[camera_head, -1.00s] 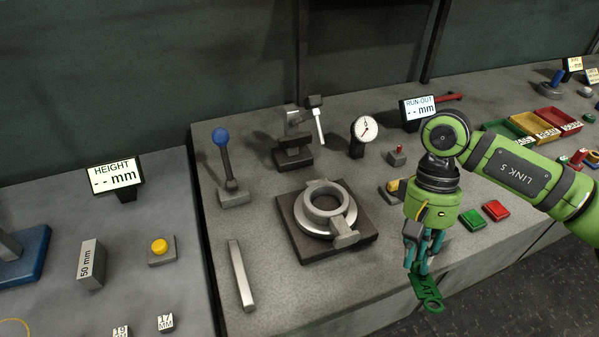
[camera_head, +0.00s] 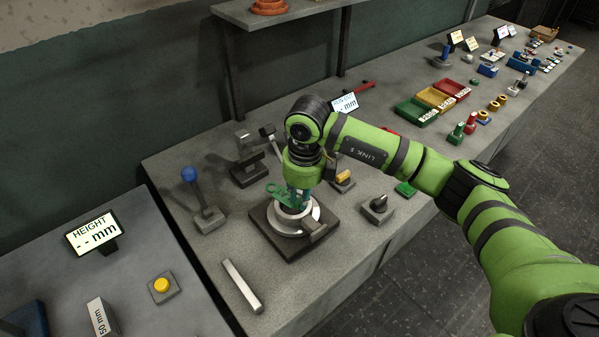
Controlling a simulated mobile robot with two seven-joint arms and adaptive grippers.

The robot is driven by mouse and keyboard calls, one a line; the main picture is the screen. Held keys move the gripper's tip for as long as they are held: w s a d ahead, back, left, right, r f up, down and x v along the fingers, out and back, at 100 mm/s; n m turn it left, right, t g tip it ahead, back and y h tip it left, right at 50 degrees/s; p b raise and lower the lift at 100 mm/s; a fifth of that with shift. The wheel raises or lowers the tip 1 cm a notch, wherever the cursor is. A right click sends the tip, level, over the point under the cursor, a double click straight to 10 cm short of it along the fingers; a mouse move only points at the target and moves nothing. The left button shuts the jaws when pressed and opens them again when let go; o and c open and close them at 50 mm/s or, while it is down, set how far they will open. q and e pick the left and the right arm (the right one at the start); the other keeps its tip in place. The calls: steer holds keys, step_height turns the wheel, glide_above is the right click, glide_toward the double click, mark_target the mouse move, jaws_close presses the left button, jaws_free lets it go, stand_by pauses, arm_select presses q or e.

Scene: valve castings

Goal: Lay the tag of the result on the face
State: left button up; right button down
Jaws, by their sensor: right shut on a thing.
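A green tag (camera_head: 279,193) with a hole is in the fingers of my right gripper (camera_head: 297,203). The right gripper is shut on it, pointing down. The tag is over the far left part of the grey ring casting (camera_head: 292,214). I cannot tell whether the tag touches the ring's face. The ring sits on a round table on a dark square base (camera_head: 282,248). My gripper hides part of the ring and its far side. My left gripper is not in view.
A blue-knobbed lever (camera_head: 190,174) stands to the left, a dark stand (camera_head: 247,165) behind. A steel bar (camera_head: 241,285) lies in front left. Green (camera_head: 416,112), yellow and red trays are at the back right. A grey knob block (camera_head: 377,205) is to the right.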

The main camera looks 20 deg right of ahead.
mark_target(300, 215)
steer(key=m, duration=0.2)
steer(key=w+r+m+p, duration=0.1)
steer(key=m, duration=0.1)
steer(key=shift+r+g, duration=0.15)
steer(key=shift+g, duration=0.15)
steer(key=m, duration=0.1)
steer(key=m+p, duration=0.1)
steer(key=shift+w+d+m+h, duration=0.1)
steer(key=shift+w+m+h, duration=0.2)
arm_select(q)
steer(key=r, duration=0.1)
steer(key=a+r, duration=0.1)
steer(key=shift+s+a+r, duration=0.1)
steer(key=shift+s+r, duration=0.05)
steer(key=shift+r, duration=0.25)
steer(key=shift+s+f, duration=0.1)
arm_select(e)
steer(key=shift+b, duration=0.3)
arm_select(q)
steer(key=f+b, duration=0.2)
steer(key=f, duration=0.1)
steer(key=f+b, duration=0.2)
steer(key=b, duration=0.1)
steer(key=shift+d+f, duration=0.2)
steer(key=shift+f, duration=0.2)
arm_select(e)
step_height(300, 215, down, 7)
steer(key=shift+r, duration=0.2)
